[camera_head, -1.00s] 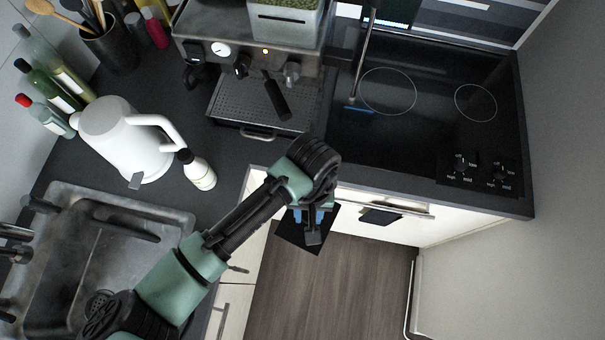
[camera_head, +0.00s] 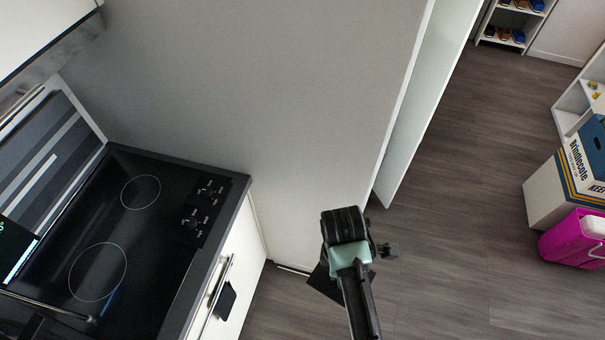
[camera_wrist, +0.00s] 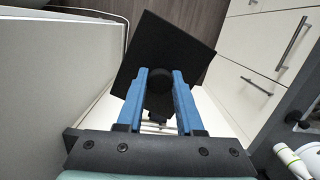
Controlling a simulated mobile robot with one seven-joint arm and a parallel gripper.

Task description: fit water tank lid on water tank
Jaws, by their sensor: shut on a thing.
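The water tank lid is a thin black square plate (camera_wrist: 178,42) with a round black knob. In the wrist view my gripper (camera_wrist: 160,76) has its two blue fingers closed on the knob, and the plate lies tilted just beyond the fingertips. In the head view part of the dark plate (camera_head: 324,284) shows beside my arm, over the floor in front of the counter end. My fingers are hidden by my arm there. I cannot make out the water tank in either view now.
The black stove top (camera_head: 115,240) is at left, with a tall grey wall (camera_head: 250,100) beside it. White drawers (camera_wrist: 262,60) stand close right of the lid in the wrist view. A cardboard box (camera_head: 583,160) and magenta bin (camera_head: 572,240) stand far right. Open floor (camera_head: 460,190) lies between.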

